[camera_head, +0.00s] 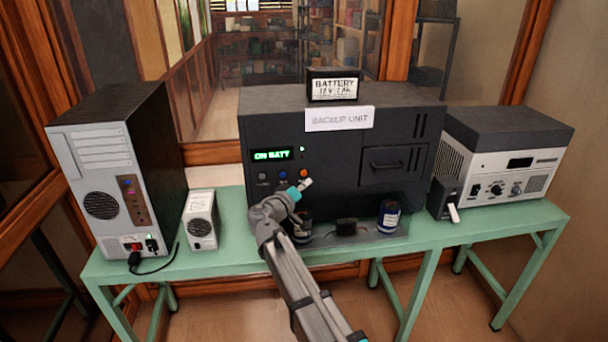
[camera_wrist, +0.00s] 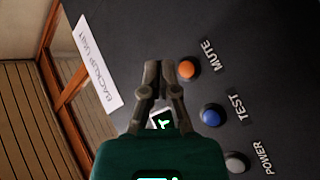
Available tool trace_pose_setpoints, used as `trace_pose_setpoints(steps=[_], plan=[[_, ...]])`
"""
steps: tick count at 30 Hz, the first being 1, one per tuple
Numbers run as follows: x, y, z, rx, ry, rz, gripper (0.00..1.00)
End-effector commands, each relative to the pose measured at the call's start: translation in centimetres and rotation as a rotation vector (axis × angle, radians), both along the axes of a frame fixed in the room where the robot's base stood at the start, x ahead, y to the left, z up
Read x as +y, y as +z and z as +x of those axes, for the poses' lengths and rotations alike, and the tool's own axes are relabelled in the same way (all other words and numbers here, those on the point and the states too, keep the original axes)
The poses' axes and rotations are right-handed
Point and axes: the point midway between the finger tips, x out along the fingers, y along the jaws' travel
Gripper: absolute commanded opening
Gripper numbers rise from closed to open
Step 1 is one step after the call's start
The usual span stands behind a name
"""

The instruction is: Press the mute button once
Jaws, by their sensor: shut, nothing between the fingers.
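The mute button is an orange round button (camera_wrist: 187,70) beside the word MUTE in the wrist view. It shows in the head view as the right-hand button (camera_head: 304,173) on the front of the dark backup unit (camera_head: 330,150). My gripper (camera_head: 306,184) is shut and empty in front of the panel, its tip just below the orange button in the picture. In the wrist view the fingertips (camera_wrist: 158,66) lie left of the orange button. I cannot tell a touch on the panel. My gripper partly hides the lit green display (camera_wrist: 163,121).
A blue TEST button (camera_wrist: 210,116) and a grey POWER button (camera_wrist: 236,161) line up with the orange one. The head view shows the display reading ON BATT (camera_head: 272,155). Jars (camera_head: 389,216) stand before the unit on the green table (camera_head: 225,262). A computer tower (camera_head: 120,170) stands left.

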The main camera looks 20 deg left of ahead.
Motion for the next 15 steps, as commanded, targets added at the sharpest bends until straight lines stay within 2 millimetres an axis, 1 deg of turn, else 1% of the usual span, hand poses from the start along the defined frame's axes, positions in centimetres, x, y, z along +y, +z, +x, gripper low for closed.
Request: trace_pose_setpoints(steps=[1,7,15], plan=[[-0.3,0.0,-0.5,0.0,0.0,0.0,0.0],[-1.0,0.0,-1.6,0.0,0.0,0.0,0.0],[-1.1,0.0,-2.0,0.0,0.0,0.0,0.0]])
